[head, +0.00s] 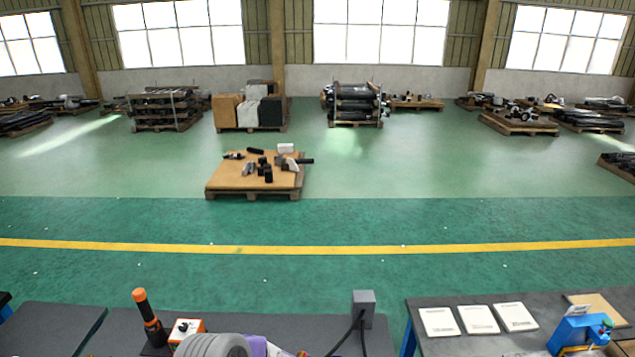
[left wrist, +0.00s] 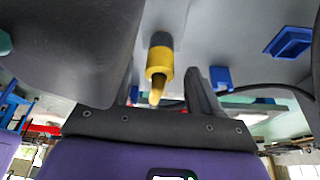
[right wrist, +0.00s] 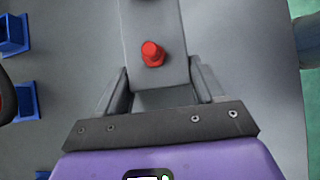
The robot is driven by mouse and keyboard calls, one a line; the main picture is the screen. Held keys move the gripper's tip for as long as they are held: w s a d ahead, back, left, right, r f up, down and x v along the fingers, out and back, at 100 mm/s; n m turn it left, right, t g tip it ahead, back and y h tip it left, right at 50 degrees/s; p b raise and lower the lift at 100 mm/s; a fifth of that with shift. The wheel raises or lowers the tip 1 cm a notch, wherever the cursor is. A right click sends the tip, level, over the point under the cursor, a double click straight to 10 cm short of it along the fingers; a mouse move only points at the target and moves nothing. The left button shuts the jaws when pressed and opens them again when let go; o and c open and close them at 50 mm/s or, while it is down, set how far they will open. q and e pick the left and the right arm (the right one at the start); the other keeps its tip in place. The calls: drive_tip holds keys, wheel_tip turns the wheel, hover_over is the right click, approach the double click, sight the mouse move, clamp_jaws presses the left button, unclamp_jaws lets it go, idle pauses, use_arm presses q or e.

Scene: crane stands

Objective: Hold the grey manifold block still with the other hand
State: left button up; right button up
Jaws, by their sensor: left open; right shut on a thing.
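In the right wrist view, my right gripper (right wrist: 160,92) is shut on the grey manifold block (right wrist: 155,20), with one finger on each side of it. A red cap (right wrist: 152,54) stands on the block's face in front of the fingers. In the left wrist view, my left gripper (left wrist: 166,95) is open. A yellow-tipped piece with a dark grey upper part (left wrist: 160,62) shows beyond and between its fingers; I cannot tell how far away it is. A large dark grey shape covers the upper left there. The fingertips and the block are not visible in the head view.
A grey bench (head: 270,325) carries an orange-and-black tool (head: 148,315), an orange-and-white box (head: 187,329) and a grey box with black cables (head: 363,304). A second bench (head: 440,345) at right holds white sheets (head: 478,319). Blue holders (right wrist: 25,101) lie left of the right gripper.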

use_arm(q)
drive_tip(key=shift+v, duration=1.95)
drive_tip(key=v, duration=1.2)
use_arm(e)
drive_tip(key=o, duration=1.3)
drive_tip(key=shift+o, duration=0.2)
